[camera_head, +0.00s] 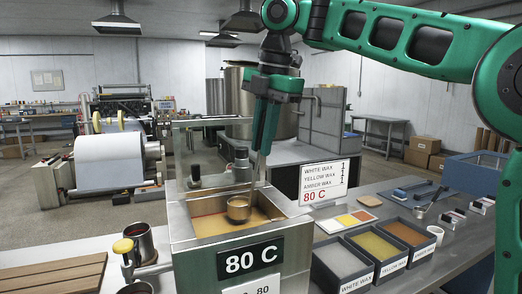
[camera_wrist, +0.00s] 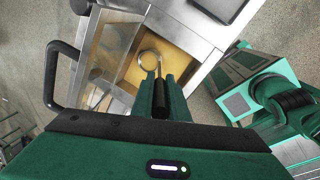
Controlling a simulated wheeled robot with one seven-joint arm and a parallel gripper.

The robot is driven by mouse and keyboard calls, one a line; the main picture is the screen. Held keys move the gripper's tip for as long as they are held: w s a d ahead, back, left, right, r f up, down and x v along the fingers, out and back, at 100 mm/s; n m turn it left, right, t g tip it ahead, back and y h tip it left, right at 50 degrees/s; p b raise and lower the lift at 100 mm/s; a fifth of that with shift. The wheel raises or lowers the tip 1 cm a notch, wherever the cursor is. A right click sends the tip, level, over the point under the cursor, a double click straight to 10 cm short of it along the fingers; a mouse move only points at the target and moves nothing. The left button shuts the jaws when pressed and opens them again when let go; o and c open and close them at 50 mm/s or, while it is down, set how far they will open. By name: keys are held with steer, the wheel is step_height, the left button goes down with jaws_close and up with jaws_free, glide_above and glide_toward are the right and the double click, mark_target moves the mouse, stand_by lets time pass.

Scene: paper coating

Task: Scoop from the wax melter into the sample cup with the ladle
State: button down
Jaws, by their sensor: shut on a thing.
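The wax melter (camera_head: 240,250) is a steel tank labelled 80 C, with amber-yellow wax (camera_head: 208,224) in its open basin. My gripper (camera_head: 263,150) is above the basin, pointing down and shut on the upright handle of the ladle. The ladle's round steel bowl (camera_head: 238,208) is in the basin at about the wax surface; whether it holds wax I cannot tell. In the wrist view the ladle bowl (camera_wrist: 149,59) shows over the wax, beyond my fingers (camera_wrist: 160,98).
Bins of white (camera_head: 343,262), yellow (camera_head: 375,247) and amber wax (camera_head: 405,233) sit right of the melter. A wax sign (camera_head: 325,183) stands behind them. A steel pot (camera_head: 142,246) and wooden board (camera_head: 52,273) are at left. The melter's raised back panel and rims surround the ladle.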

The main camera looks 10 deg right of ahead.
mark_target(263, 116)
steer(key=shift+r, duration=3.6)
